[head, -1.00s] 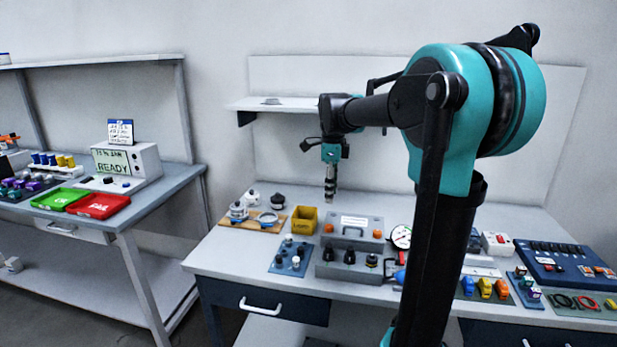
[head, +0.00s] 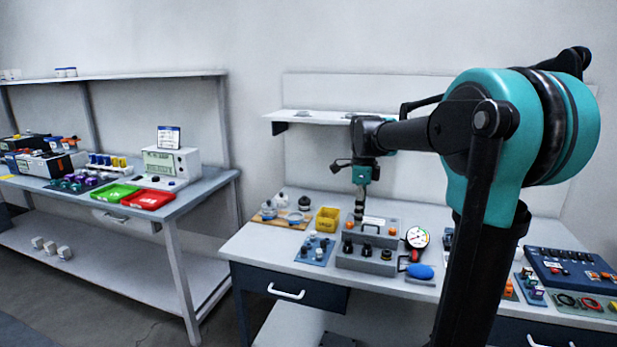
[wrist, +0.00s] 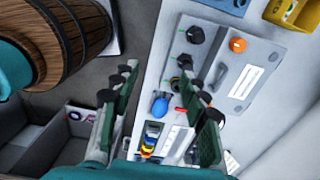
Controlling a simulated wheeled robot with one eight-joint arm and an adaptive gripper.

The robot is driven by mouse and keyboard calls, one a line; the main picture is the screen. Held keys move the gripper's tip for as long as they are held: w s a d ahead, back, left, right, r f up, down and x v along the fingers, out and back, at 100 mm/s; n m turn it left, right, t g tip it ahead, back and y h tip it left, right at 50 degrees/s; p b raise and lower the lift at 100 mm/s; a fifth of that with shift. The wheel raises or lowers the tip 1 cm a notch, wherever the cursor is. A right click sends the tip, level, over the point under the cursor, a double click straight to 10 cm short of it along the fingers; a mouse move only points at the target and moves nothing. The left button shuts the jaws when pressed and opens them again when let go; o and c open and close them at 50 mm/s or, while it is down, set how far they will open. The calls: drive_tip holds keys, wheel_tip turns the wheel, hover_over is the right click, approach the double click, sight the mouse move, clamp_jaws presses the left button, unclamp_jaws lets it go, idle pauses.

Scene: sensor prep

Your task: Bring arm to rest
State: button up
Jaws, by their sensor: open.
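My arm (head: 412,135) reaches out over the right-hand bench, with its elbow bent high and its last part hanging down. My gripper (head: 360,208) points downward above the back of the grey fixture block (head: 368,263), beside the yellow bin (head: 327,220). In the wrist view, my gripper (wrist: 158,85) has its two fingers spread wide, with nothing held between them. The fixture block also shows there (wrist: 225,65), below the right finger. The gap between the fingertips and the block is hard to judge.
A dial gauge (head: 417,238) and blue-handled tool (head: 419,271) lie right of the block. A blue case (head: 563,268) sits farther right. A shelf (head: 318,117) hangs behind my arm. The left bench holds green (head: 116,193) and red (head: 148,200) trays. A barrel (wrist: 65,40) shows in the wrist view.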

drive_tip(key=s+d+f+n+t, duration=0.2)
drive_tip(key=s+f+n, duration=0.8)
drive_tip(key=s, duration=0.1)
drive_tip(key=s+d+f+n+t, duration=0.2)
drive_tip(key=s+f+n, duration=0.9)
drive_tip(key=shift+f, duration=0.3)
